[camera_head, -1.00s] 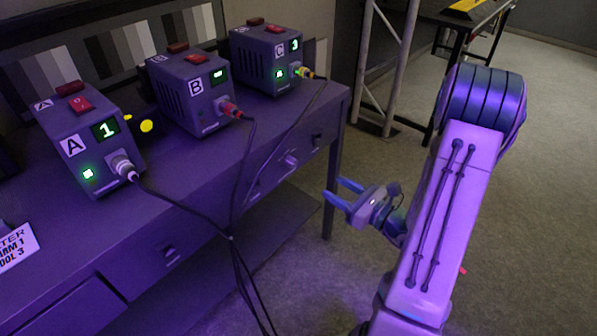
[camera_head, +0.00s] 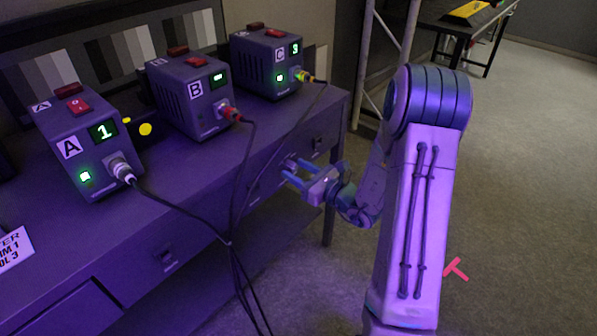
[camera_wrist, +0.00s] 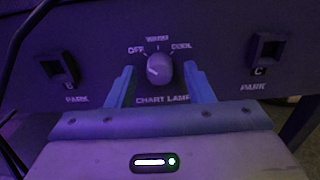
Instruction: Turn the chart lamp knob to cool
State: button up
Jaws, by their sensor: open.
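The chart lamp knob (camera_wrist: 159,68) is a round, pale knob on the desk's front panel. OFF, WARM and COOL labels arc above it, left to right, and CHART LAMP is printed below. A light mark on the knob's left side appears to face the OFF side, but its exact angle is hard to tell. My gripper (camera_wrist: 160,80) is open and empty, with one finger on each side of the knob in the wrist view; contact cannot be seen. In the head view my gripper (camera_head: 292,169) is at the desk front, its fingertips near the knob.
Boxes A (camera_head: 85,140), B (camera_head: 190,95) and C (camera_head: 268,62) stand on the desk (camera_head: 200,190), with cables hanging down its front left of my gripper. Park slots B (camera_wrist: 57,70) and C (camera_wrist: 267,50) flank the knob. Open floor lies right.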

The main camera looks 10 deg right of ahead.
jog(key=c, duration=1)
jog(key=shift+r+m+p, duration=0.1)
jog(key=shift+m+p, duration=0.2)
jog(key=shift+p, duration=0.1)
jog(key=m+p, duration=0.4)
jog(key=p, duration=0.1)
jog(key=shift+r+m, duration=0.2)
jog(key=shift+m, duration=0.1)
jog(key=m+p, duration=0.5)
jog(key=p, duration=0.1)
jog(key=shift+s, duration=0.1)
jog(key=m+p, duration=0.5)
jog(key=shift+m, duration=0.4)
jog(key=shift+f+m+p, duration=0.2)
jog(key=shift+m+p, duration=1.25)
jog(key=shift+m, duration=0.45)
